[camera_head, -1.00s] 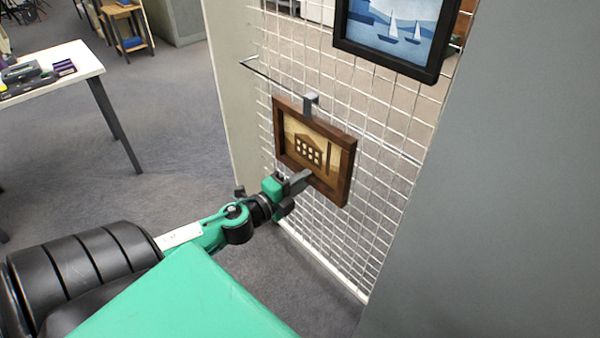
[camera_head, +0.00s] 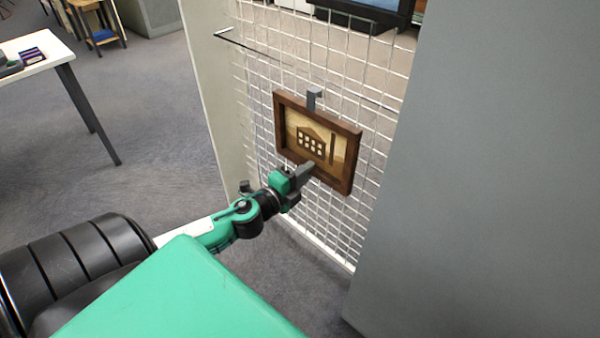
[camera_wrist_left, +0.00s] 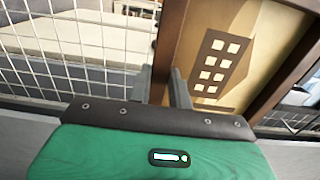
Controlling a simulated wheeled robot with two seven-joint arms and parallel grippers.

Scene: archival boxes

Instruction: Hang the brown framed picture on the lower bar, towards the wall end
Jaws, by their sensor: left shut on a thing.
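The brown framed picture (camera_head: 318,142), showing a building on a tan ground, is in front of the white wire grid (camera_head: 250,110). A grey hook (camera_head: 314,98) stands up from its top edge. My left gripper (camera_head: 308,172) is shut on the frame's lower edge; in the left wrist view its fingers (camera_wrist_left: 160,86) lie either side of the brown frame (camera_wrist_left: 168,42). A thin dark bar (camera_head: 250,48) runs along the grid. The hook appears slightly below the bar's line; I cannot tell whether they touch. My right gripper is not in view.
A black-framed picture (camera_head: 365,10) hangs higher on the grid, cut by the top edge. A large grey panel (camera_head: 480,180) closes off the right side. A white table (camera_head: 45,50) stands at the far left, with open carpet (camera_head: 150,150) between.

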